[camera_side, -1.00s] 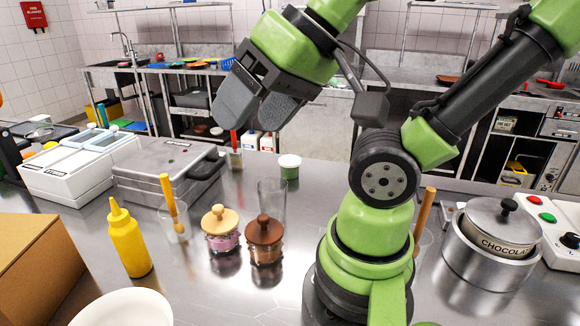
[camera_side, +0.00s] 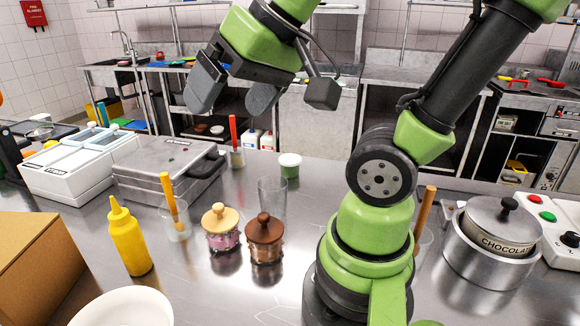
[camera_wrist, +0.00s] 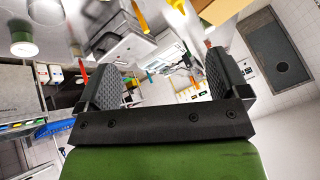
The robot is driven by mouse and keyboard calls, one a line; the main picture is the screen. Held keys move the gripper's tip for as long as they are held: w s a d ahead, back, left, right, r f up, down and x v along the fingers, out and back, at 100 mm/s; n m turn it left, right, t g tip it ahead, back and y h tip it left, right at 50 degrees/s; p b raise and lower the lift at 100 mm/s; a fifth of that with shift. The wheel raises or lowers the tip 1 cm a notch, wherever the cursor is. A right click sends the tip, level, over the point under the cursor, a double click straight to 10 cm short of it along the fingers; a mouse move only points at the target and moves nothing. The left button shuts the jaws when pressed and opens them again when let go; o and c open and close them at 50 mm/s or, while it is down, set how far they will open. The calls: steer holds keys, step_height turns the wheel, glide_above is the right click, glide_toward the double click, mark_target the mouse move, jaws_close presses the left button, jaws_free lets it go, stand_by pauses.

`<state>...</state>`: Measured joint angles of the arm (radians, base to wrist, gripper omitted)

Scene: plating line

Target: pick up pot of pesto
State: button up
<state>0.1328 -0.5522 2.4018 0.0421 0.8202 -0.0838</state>
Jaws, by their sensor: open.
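The pot of pesto, a small green pot with a white lid (camera_side: 289,172), stands upright on the steel counter behind the clear glass. It also shows at the upper left edge of the wrist view, as a green pot with a pale lid (camera_wrist: 24,46). My gripper (camera_side: 232,97) is in the air, up and to the left of the pot in the side view. Its two grey pads are spread apart with nothing between them. The wrist view also shows the gripper (camera_wrist: 163,75) open and empty.
A clear glass (camera_side: 272,198) and two lidded jars (camera_side: 222,228) (camera_side: 265,240) stand in front of the pot. A cup with a red-handled tool (camera_side: 235,157) and a grey press (camera_side: 168,170) are to its left. A chocolate pot (camera_side: 495,240) stands at right.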

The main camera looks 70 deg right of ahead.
steer(key=w+d+f+m+g+h, duration=0.1)
steer(key=w+d+f+m+h, duration=0.15)
steer(key=w+d, duration=0.65)
steer(key=m+g+h, duration=0.2)
steer(key=m+g, duration=0.1)
glide_toward(290, 158)
steer(key=w+f, duration=0.1)
steer(key=f, duration=0.1)
steer(key=shift+n, duration=0.25)
steer(key=x, duration=0.4)
steer(key=shift+s+a+f, duration=0.1)
steer(key=shift+a, duration=0.05)
steer(key=shift+d+x, duration=0.2)
steer(key=shift+x, duration=1.25)
steer(key=shift+d+x, duration=0.15)
steer(key=shift+x, duration=1.3)
steer(key=shift+s, duration=0.1)
steer(key=c, duration=0.9)
